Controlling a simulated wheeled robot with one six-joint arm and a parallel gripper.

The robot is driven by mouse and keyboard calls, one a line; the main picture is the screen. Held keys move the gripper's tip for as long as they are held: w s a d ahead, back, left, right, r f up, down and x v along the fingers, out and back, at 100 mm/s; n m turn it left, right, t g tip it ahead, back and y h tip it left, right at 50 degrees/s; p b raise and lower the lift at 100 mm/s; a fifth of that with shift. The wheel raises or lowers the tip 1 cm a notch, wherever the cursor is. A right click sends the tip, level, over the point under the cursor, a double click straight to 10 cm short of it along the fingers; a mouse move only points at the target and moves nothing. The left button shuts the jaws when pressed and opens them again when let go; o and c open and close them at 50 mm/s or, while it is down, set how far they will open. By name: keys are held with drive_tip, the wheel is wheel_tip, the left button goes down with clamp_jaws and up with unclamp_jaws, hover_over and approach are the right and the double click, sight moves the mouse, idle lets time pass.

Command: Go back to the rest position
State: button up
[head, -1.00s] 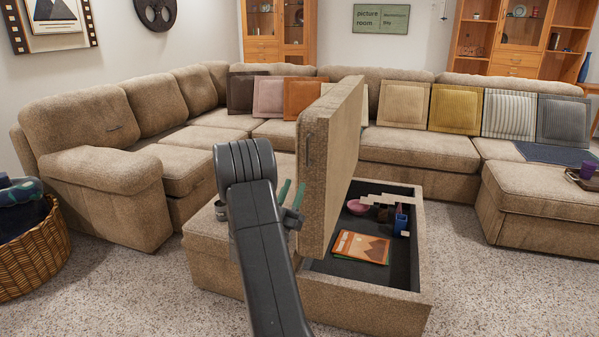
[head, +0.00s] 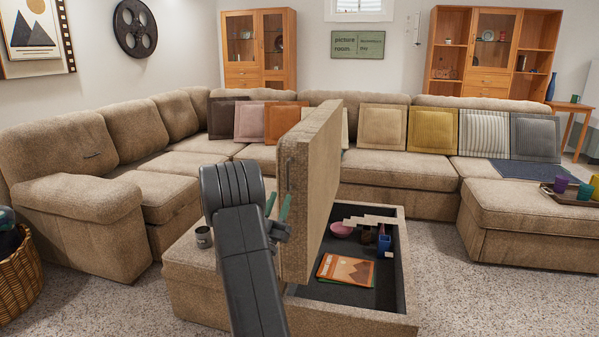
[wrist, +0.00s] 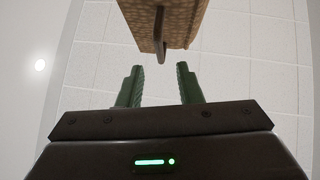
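My gripper (head: 278,204) is in front of the left face of the raised ottoman lid (head: 322,170), partly hidden behind my arm. In the wrist view its two green fingers (wrist: 160,82) stand apart with nothing between them. The edge of the lid (wrist: 185,22) and a dark pull loop (wrist: 160,35) are just beyond the fingertips, apart from them. The lid stands nearly upright on the ottoman (head: 360,322), whose storage space is open.
Inside the ottoman lie a pink bowl (head: 342,230), an orange picture book (head: 345,269) and a blue item (head: 384,244). A sectional sofa (head: 75,192) wraps behind; a wicker basket (head: 22,280) is at left.

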sight(288, 180)
drive_tip(key=x, duration=0.7)
drive_tip(key=shift+w+d+r+b, duration=0.15)
drive_tip(key=shift+w+r+b, duration=0.1)
drive_tip(key=shift+r+b, duration=0.1)
drive_tip(key=shift+d, duration=0.2)
